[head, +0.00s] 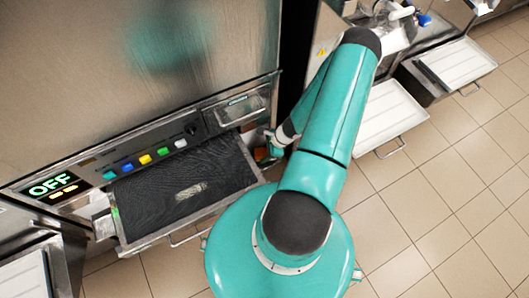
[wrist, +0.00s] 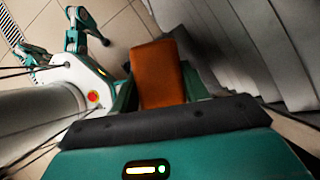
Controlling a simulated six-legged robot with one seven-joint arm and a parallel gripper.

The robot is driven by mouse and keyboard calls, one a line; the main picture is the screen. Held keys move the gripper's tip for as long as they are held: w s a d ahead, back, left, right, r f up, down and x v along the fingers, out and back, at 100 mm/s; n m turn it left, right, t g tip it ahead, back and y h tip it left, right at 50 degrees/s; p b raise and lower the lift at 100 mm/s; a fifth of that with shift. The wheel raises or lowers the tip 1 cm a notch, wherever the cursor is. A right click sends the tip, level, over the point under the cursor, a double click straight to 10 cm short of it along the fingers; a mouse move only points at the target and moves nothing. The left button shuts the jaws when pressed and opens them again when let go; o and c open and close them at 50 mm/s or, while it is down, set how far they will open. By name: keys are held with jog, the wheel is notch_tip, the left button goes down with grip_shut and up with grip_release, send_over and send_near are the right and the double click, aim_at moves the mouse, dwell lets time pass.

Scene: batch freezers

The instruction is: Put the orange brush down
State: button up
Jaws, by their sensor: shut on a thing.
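The orange brush (wrist: 160,72) is a plain orange block in the wrist view, standing between my gripper's two green fingers. My gripper (wrist: 158,92) is shut on it. In the head view my gripper (head: 272,150) is at the right end of the dark-topped pull-out tray, close to the machine front. Only a small orange patch of the brush (head: 261,154) shows there; my arm hides part of that area. I cannot tell whether the brush touches anything below it.
The dark tray surface (head: 150,205) bears a small pale patch (head: 190,190). Above it are coloured buttons (head: 145,159) and a display reading OFF (head: 52,185). Pale trays (head: 385,120) of other machines stick out at the right. The tiled floor (head: 440,200) is clear.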

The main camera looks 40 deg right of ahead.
jog(key=shift+f, duration=0.45)
jog(key=shift+f, duration=0.15)
jog(key=o, duration=1.3)
jog(key=shift+r, duration=0.6)
jog(key=v, duration=1.2)
